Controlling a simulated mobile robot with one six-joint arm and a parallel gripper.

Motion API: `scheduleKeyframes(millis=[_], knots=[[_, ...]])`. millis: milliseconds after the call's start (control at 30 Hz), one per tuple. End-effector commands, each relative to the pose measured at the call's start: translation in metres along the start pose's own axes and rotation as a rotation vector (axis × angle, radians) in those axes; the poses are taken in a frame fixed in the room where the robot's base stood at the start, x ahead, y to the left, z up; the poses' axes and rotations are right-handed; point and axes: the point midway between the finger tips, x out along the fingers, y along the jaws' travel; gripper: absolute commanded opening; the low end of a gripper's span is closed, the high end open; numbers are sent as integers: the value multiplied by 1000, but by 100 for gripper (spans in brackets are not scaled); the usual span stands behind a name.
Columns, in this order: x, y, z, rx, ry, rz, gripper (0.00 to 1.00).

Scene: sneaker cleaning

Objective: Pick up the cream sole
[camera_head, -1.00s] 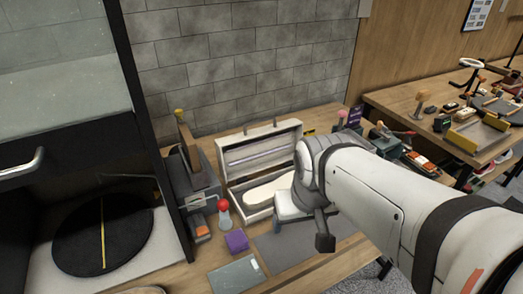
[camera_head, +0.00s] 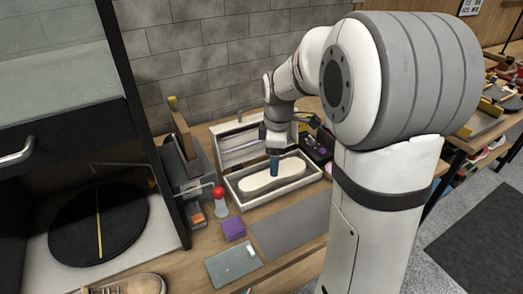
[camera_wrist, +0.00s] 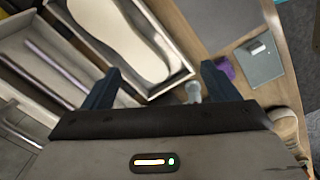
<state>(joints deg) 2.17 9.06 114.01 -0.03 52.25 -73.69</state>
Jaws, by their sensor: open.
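The cream sole (camera_head: 258,181) lies flat in the tray part of an open pale box (camera_head: 243,203) on the workbench. It also shows in the wrist view (camera_wrist: 125,42), inside the box rim at the upper left. My gripper (camera_head: 275,168) points down over the box, above the sole's right half in the head view. In the wrist view my gripper (camera_wrist: 160,85) has its two dark fingers wide apart with nothing between them. The height of the fingertips over the sole is hard to tell.
A red-topped bottle (camera_head: 218,199) and a purple block (camera_head: 233,229) stand left of the box's front. A grey mat (camera_head: 292,228) lies in front, bare. A grey-green plate (camera_head: 233,265) lies near the front edge. Dark boxed items (camera_head: 317,148) sit just right of the box.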

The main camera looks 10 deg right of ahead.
Motion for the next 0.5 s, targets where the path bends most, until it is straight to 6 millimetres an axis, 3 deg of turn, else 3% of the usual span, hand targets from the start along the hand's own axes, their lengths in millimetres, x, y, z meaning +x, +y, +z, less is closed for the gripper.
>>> scheduleKeyframes(millis=[100, 200, 333, 500], knots=[[34, 35, -7, -234, -7, -39, 81], [57, 56, -11, -397, -5, -60, 81], [76, 71, -13, -534, -1, -78, 81], [90, 77, -14, -596, 2, -85, 81]])
